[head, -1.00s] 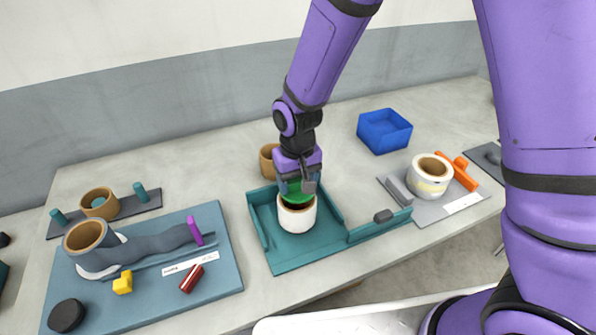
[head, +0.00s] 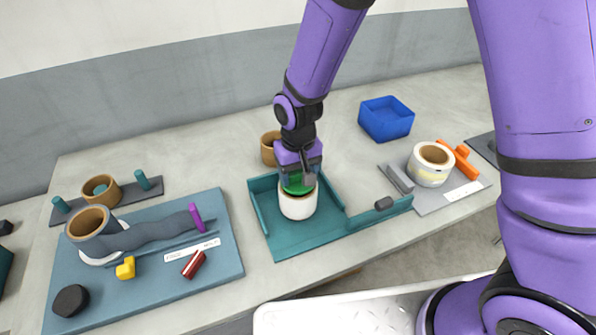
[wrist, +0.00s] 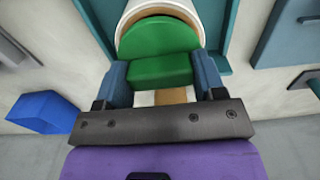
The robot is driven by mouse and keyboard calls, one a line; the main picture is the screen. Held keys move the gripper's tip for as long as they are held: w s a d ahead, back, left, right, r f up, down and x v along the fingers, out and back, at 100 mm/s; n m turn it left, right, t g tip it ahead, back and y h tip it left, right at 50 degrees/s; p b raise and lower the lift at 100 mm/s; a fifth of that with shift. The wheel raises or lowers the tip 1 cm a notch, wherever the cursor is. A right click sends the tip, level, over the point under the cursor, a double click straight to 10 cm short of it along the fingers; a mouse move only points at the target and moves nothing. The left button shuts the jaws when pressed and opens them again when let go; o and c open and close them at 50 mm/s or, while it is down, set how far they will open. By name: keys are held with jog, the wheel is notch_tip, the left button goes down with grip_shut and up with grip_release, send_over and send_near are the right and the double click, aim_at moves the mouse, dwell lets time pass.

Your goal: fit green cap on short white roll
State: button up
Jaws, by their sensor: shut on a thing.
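The short white roll (head: 298,206) stands upright in the teal tray (head: 305,243) in the head view. The green cap (head: 297,187) is at the roll's top opening. In the wrist view the green cap (wrist: 160,45) has a block-shaped grip, and its disc lies within the rim of the white roll (wrist: 150,8). My gripper (wrist: 163,80) is shut on the cap's grip, with a blue finger on each side. My gripper (head: 298,178) is right above the roll in the head view. How deep the cap sits is hidden.
A brown roll (head: 268,148) stands behind the tray. A blue bin (head: 386,119) is at the back right. Another white roll (head: 430,164) stands on a grey plate at right. A blue-grey board (head: 150,275) with several parts lies at left.

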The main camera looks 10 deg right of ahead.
aim_at(298, 171)
jog(key=shift+f, duration=0.6)
dwell(0.7)
jog(key=o, duration=0.6)
jog(key=shift+o, duration=0.2)
jog(key=shift+r, duration=0.15)
jog(key=shift+r, duration=5.4)
